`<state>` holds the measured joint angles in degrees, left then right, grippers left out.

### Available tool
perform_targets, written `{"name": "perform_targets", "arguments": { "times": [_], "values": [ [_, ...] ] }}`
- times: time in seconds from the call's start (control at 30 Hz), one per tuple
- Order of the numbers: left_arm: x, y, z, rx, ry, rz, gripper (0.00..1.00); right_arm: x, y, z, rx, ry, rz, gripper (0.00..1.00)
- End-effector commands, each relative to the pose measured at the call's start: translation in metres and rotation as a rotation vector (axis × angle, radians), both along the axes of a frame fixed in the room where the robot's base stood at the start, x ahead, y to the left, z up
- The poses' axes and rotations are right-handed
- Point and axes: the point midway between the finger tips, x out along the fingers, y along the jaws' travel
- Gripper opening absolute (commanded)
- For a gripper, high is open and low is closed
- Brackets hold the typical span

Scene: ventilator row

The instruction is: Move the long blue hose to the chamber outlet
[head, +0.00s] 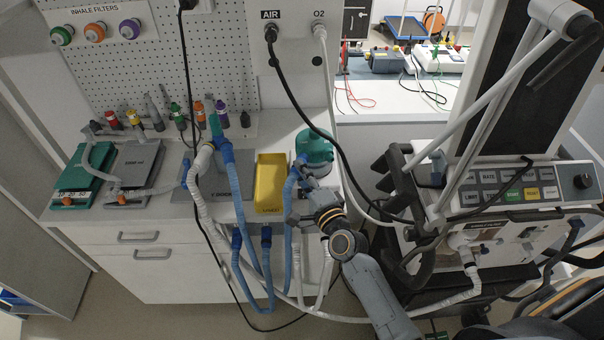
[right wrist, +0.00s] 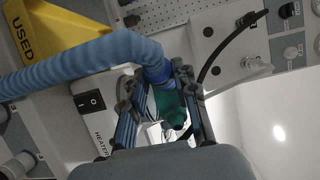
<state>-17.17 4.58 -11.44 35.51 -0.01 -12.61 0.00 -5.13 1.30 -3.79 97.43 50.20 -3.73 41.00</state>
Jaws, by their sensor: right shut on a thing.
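The long blue hose (head: 288,250) rises from a low loop in front of the cabinet to my right gripper (head: 299,186). In the right wrist view, my right gripper (right wrist: 160,95) is shut on the darker blue cuff at the end of the hose (right wrist: 70,66). The teal chamber (head: 316,147) stands just behind the gripper on the worktop. Part of it shows between the fingers in the right wrist view (right wrist: 172,108). The hose end is close to the chamber's top left side. I cannot tell whether they touch; the outlet is hidden. My left gripper is out of view.
A yellow USED tray (head: 270,182) stands left of the gripper. Another blue hose (head: 243,190) and white hoses (head: 205,200) hang over the cabinet front. The ventilator (head: 500,195) stands at right.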

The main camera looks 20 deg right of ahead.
Motion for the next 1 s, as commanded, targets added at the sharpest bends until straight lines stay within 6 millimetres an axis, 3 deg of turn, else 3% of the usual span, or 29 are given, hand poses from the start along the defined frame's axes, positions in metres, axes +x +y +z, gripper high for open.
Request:
{"name": "perform_targets", "arguments": {
  "times": [0.2,0.23,0.33,0.37,0.73,0.87,1.0],
  "values": [
    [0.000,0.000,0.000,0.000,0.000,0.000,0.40,0.000,0.000,0.001,0.000,-0.002,-0.001,0.00],
    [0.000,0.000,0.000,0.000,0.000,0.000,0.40,0.000,0.000,0.001,0.000,-0.002,-0.001,0.33],
    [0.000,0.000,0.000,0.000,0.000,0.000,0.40,0.000,0.000,0.001,0.000,-0.002,-0.001,0.54],
    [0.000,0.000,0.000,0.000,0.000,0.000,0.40,0.000,0.000,0.001,0.000,-0.001,-0.001,0.56],
    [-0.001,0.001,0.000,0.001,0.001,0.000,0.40,-0.005,-0.001,-0.001,0.000,0.001,0.000,0.56],
    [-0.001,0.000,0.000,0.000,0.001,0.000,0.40,-0.023,-0.003,-0.001,-0.001,0.002,0.000,0.56],
    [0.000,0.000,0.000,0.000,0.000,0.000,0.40,-0.053,-0.006,-0.002,-0.001,0.004,0.001,0.56]
  ]
}}
